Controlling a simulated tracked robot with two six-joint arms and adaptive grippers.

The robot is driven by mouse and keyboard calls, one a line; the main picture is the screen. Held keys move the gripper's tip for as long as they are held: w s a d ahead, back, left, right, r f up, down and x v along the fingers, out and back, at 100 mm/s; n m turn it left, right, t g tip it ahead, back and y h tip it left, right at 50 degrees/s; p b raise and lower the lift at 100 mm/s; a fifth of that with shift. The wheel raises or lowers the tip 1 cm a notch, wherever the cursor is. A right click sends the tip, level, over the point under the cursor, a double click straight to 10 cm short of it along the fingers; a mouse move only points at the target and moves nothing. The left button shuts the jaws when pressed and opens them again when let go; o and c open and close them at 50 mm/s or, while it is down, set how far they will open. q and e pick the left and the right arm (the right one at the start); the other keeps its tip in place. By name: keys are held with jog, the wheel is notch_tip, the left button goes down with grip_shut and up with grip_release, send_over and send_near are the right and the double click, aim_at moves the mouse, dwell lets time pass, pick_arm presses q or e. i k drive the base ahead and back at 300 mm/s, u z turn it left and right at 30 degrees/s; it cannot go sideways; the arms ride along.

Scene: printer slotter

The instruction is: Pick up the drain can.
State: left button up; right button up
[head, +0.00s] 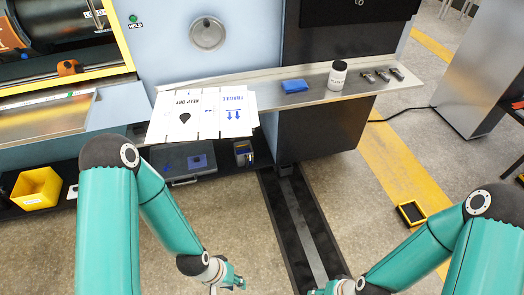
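No object is plainly marked as the drain can. A small metallic can-like container (243,152) stands on the low dark shelf under the machine, beside a grey flat case. A white jar with a dark lid (338,76) stands upright on the metal ledge; its label is too small to read. My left gripper (228,283) is at the bottom edge, low over the floor, with its fingers apart and nothing seen between them. My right gripper (322,290) is partly cut off at the bottom edge, so its fingers are unclear. Both are well apart from the container and jar.
Printed white cardboard sheets (203,113) overhang the ledge above the shelf. A blue cloth (295,86) and small metal parts (382,75) lie on the ledge. A yellow bin (37,188) and grey case (184,166) sit low at left. A dark floor track (300,230) runs between my arms.

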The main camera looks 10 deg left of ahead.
aim_at(243, 152)
jog(key=z, duration=0.2)
jog(key=i, duration=0.85)
jog(key=u, duration=0.5)
